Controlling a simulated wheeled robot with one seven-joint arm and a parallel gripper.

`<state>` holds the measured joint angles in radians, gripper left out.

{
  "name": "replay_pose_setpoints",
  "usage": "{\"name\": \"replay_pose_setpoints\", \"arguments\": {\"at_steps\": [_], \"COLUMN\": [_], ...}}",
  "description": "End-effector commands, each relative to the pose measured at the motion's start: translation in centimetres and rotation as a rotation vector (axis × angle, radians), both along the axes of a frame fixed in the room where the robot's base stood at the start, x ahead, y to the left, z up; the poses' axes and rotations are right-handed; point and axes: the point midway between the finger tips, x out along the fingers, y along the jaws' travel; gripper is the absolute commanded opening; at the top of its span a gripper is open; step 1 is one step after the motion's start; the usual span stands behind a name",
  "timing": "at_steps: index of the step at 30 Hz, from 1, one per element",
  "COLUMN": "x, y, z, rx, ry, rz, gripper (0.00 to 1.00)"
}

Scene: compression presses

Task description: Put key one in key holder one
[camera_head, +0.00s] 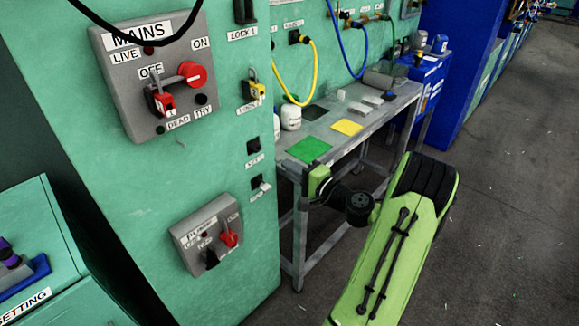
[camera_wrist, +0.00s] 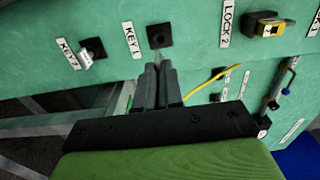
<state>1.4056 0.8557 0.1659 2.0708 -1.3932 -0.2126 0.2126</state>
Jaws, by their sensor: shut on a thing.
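Key holder one (camera_wrist: 159,36) is a black square socket on the green panel, beside the "KEY 1" label (camera_wrist: 131,41). It also shows in the head view (camera_head: 253,147). My gripper (camera_wrist: 158,66) points at this socket from just below it in the wrist view. Its fingers are shut on a small grey piece, key one (camera_wrist: 157,58), mostly hidden between them. The tip is close to the socket; I cannot tell if they touch. In the head view the fingers are hard to make out beside the panel's edge.
Key holder two (camera_wrist: 92,48), with a silver key in it, is left of holder one in the wrist view. A yellow lock (camera_wrist: 268,26) is at upper right. A yellow cable (camera_wrist: 205,82) hangs nearby. A grey worktable (camera_head: 375,127) stands right of the panel.

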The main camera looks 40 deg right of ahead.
Motion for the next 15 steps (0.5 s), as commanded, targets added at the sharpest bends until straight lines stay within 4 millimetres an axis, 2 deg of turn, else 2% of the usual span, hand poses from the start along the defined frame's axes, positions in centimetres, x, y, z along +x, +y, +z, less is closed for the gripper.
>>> {"name": "replay_pose_setpoints", "arguments": {"at_steps": [2, 12, 15], "x": [-0.05, -0.03, 0.6], "y": [0.04, 0.03, 0.06], "z": [-0.62, -0.32, -0.22], "rx": [0.012, 0.014, 0.013], "ry": [-0.001, -0.002, -0.002], "rz": [0.001, 0.0, 0.001], "gripper": [0.0, 0.0, 0.0]}}
